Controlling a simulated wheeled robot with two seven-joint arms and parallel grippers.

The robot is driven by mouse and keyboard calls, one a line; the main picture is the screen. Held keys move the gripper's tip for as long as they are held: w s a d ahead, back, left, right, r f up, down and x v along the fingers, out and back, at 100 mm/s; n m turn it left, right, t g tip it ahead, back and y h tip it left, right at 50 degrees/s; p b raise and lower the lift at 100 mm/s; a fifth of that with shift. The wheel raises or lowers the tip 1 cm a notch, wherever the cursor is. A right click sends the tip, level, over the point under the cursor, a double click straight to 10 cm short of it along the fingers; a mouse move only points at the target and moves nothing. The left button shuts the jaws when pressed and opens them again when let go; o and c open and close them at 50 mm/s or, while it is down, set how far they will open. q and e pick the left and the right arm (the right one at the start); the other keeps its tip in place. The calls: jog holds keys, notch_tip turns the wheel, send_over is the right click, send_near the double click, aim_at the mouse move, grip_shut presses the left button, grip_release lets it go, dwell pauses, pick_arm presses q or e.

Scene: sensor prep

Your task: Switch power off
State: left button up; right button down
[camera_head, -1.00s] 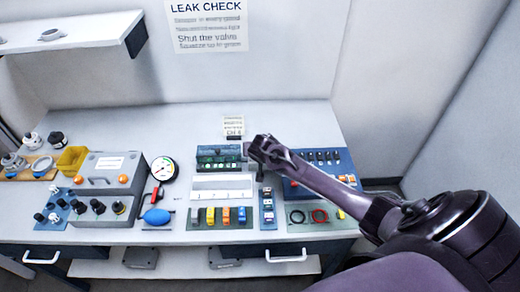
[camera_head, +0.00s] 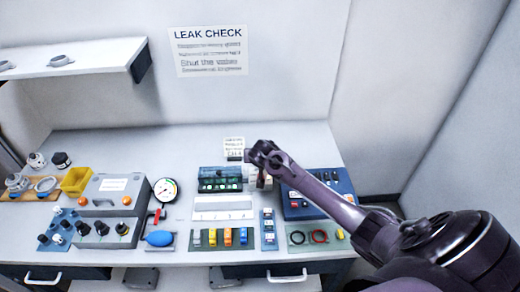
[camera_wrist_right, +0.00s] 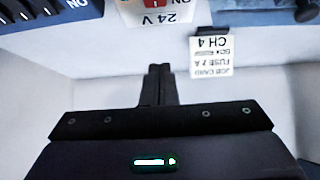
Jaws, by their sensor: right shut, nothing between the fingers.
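A white unit marked 24 V (camera_wrist_right: 172,18) with a red rocker switch (camera_wrist_right: 152,3) marked ON is cut off at the top of the right wrist view, which is upside down. In the head view, the right gripper (camera_head: 262,182) is over the bench between the green-topped module (camera_head: 220,178) and the blue panel (camera_head: 335,180), largely hiding the area of this unit. Its fingers (camera_wrist_right: 157,85) are shut and empty in the wrist view, apart in the picture from the red switch. I cannot tell the rocker's exact position. The left gripper is not in view.
A job card (camera_head: 234,143) stands behind the modules. A grey box (camera_head: 110,195), a gauge (camera_head: 165,190), a blue bulb (camera_head: 159,238) and a yellow bin (camera_head: 76,181) are at the left.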

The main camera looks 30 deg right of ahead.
jog(key=b+v, duration=0.1)
jog(key=v, duration=0.8)
jog(key=shift+w+r, duration=0.25)
jog(key=shift+r, duration=0.2)
jog(key=shift+d, duration=0.2)
